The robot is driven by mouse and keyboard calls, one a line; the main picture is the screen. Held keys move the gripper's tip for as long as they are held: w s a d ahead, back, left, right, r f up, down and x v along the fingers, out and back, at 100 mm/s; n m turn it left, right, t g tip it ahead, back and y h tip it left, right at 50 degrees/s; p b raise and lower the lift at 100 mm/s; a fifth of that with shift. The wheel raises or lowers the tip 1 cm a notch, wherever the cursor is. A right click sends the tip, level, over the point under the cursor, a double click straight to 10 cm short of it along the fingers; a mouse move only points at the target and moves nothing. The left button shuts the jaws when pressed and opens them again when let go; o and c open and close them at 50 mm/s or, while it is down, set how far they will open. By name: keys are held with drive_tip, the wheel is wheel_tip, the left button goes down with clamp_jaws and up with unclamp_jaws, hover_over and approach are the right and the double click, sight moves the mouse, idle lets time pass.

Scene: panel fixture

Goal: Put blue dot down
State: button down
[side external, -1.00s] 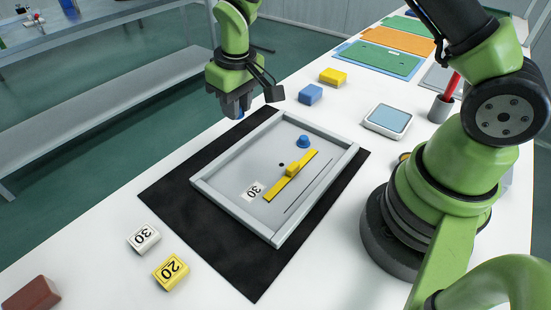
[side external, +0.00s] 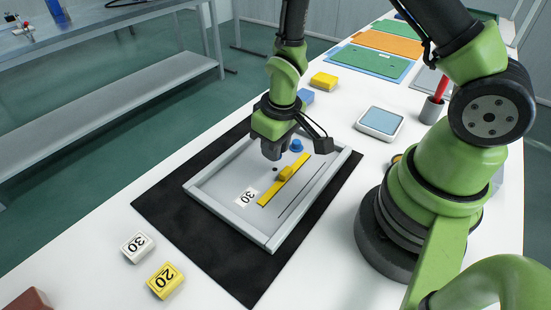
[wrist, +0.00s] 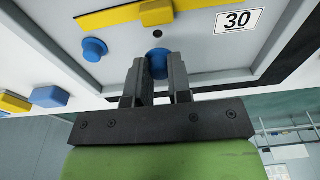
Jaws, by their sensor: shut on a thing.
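My gripper (side external: 272,152) is over the far part of the grey framed panel (side external: 228,211). In the wrist view my gripper (wrist: 158,66) is shut on a blue dot (wrist: 158,58), a round blue piece between the fingertips. The side view hides this dot behind the fingers. Whether it touches the panel I cannot tell. A second blue dot (side external: 296,145) sits on the panel, right of the gripper; it also shows in the wrist view (wrist: 94,49). A small black hole (side external: 275,169) is just below the fingertips in the side view.
A yellow bar with a raised knob (side external: 284,174) and a "30" label (side external: 246,196) are on the panel. Loose white "30" (side external: 138,247) and yellow "20" (side external: 165,281) blocks lie in front. Blue (side external: 306,96) and yellow (side external: 323,81) blocks lie behind.

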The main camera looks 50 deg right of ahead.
drive_tip(key=shift+f, duration=1.85)
drive_tip(key=c, duration=1)
unclamp_jaws()
drive_tip(key=shift+f, duration=0.1)
wheel_tip(320, 180, up, 12)
drive_tip(key=s, duration=0.1)
wheel_tip(320, 180, up, 12)
drive_tip(key=m+t, duration=0.2)
drive_tip(key=t, duration=0.1)
hover_over(276, 170)
drive_tip(key=s, duration=0.5)
drive_tip(key=s+r+t, duration=0.1)
drive_tip(key=s+r, duration=0.1)
drive_tip(key=s+a+r+m+t+y, duration=0.1)
drive_tip(key=s+r, duration=0.1)
drive_tip(key=s, duration=0.1)
drive_tip(key=s+r+m+y, duration=0.1)
drive_tip(key=s+r, duration=0.1)
drive_tip(key=s, duration=0.1)
drive_tip(key=shift+a+r+t, duration=0.1)
drive_tip(key=shift+a+t, duration=0.25)
drive_tip(key=shift+t, duration=0.05)
